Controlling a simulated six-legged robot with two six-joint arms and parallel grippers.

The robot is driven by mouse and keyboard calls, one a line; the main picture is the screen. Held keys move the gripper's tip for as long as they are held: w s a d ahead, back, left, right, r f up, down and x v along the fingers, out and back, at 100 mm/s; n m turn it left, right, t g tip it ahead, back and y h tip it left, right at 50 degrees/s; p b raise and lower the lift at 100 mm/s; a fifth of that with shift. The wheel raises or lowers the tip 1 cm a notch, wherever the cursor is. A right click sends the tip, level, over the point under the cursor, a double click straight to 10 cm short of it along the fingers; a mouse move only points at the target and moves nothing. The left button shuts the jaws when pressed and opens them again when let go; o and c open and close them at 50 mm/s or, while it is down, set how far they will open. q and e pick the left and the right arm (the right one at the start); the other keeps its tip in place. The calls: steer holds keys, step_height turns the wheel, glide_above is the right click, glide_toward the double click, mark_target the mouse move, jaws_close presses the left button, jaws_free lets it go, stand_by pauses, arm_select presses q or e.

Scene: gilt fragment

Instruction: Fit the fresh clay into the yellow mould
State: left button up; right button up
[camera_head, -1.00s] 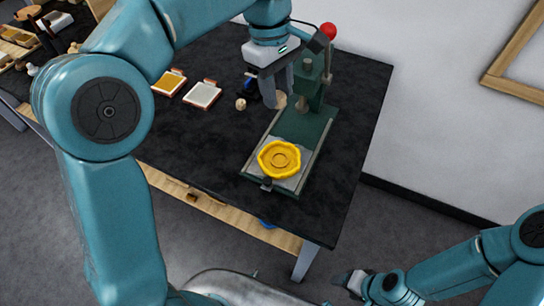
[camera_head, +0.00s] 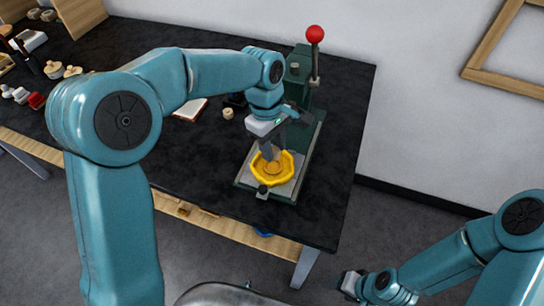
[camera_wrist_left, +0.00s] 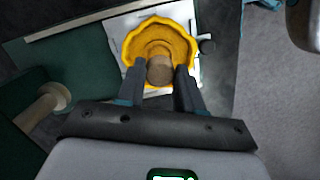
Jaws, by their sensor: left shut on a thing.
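The yellow mould (camera_head: 272,181) is a wavy-rimmed dish on a pale plate on the green press's base. My left gripper (camera_head: 270,153) points down over it. In the left wrist view, the gripper (camera_wrist_left: 160,82) is shut on a brown, round piece of clay (camera_wrist_left: 160,70), which lies across the middle of the mould (camera_wrist_left: 160,28). I cannot tell whether the clay touches the mould's floor or hangs just above it. In the head view the fingers mostly hide the clay. My right gripper (camera_head: 350,283) is low at the bottom right, away from the table; its jaws are too small to read.
The green press (camera_head: 309,142) has a column and a lever with a red knob (camera_head: 315,33) just behind my left gripper. A small pale piece (camera_head: 228,113) and a framed tray (camera_head: 190,109) lie left on the black table (camera_head: 320,205). The table's front right is clear.

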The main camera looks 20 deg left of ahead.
mark_target(272, 167)
arm_select(q)
steer(key=shift+f, duration=2.5)
steer(key=shift+f, duration=0.3)
steer(key=o, duration=1)
steer(key=shift+s, duration=0.1)
steer(key=shift+r, duration=0.35)
steer(key=r, duration=0.4)
steer(key=a+r, duration=0.1)
steer(key=r, duration=0.7)
steer(key=shift+w+a, duration=0.4)
steer(key=shift+f, duration=0.1)
